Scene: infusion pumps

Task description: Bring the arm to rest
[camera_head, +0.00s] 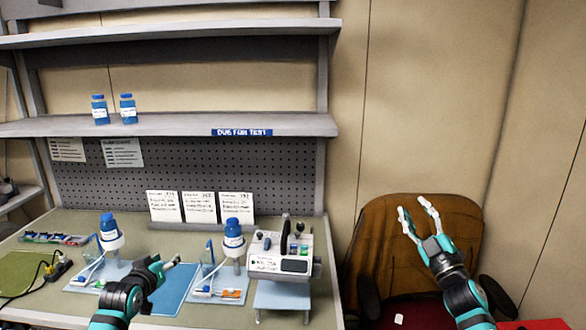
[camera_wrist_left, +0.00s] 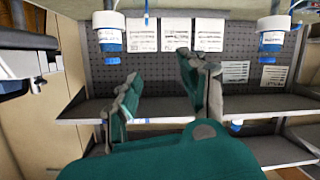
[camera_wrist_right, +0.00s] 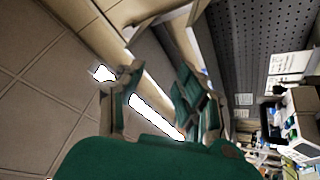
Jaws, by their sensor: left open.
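My left gripper (camera_head: 166,263) is above the workbench, between the two pump stands, with its fingers pointing toward the back. In the left wrist view my left gripper (camera_wrist_left: 158,85) has its fingers apart and nothing between them. My right gripper (camera_head: 418,208) is raised at the right, in front of the brown chair (camera_head: 450,225). Its fingers are apart and empty, and the right wrist view shows them (camera_wrist_right: 155,90) spread too. A blue bottle (camera_head: 109,228) stands on the left pump stand and another blue bottle (camera_head: 233,234) on the right one.
A grey device (camera_head: 281,262) sits on a small stand right of the right bottle. Two blue bottles (camera_head: 99,110) (camera_head: 128,108) stand on the shelf (camera_head: 180,126). Paper cards (camera_head: 200,207) stand at the bench's back. Cables (camera_head: 40,272) lie at left.

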